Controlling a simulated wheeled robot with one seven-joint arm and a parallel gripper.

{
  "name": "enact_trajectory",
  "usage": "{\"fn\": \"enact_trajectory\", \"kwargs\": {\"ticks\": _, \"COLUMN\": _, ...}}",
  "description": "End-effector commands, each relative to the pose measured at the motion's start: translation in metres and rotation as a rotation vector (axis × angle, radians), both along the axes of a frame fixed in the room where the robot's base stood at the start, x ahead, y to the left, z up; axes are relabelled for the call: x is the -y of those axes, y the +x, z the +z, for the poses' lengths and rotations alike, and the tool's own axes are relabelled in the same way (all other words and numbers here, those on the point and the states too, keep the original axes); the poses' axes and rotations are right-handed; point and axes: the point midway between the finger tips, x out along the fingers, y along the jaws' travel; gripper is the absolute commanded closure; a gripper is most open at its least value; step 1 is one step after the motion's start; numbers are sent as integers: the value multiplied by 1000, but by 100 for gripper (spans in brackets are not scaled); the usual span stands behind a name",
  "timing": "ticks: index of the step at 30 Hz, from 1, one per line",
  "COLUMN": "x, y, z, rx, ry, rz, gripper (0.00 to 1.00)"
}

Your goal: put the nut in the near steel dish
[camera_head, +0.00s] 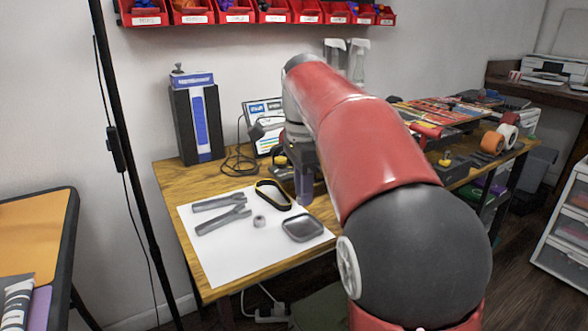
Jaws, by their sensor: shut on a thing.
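The steel dish (302,228), a shallow grey tray with rounded corners, lies near the right corner of a white sheet and looks empty. A small grey ring-shaped piece (259,221) lies on the sheet just left of it; I cannot tell whether it is the nut. My gripper (304,196) points down behind the dish, over the table, partly hidden by my red arm. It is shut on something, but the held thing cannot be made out. No second steel dish can be made out.
Two grey tools (222,217) and a black-and-yellow loop (272,195) lie on the white sheet (225,263). A tall black-and-blue box (197,122) stands at the back left. Red bins (235,12) hang above. The sheet's front part is clear.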

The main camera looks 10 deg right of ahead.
Motion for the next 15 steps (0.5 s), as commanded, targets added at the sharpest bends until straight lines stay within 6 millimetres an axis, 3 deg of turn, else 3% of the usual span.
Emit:
{"fn": "enact_trajectory", "kwargs": {"ticks": 8, "x": 0, "y": 0, "z": -8, "rx": 0, "ry": 0, "rz": 0, "gripper": 99}}
{"fn": "enact_trajectory", "kwargs": {"ticks": 15, "x": 0, "y": 0, "z": -28, "rx": -1, "ry": 0, "rz": 0, "gripper": 99}}
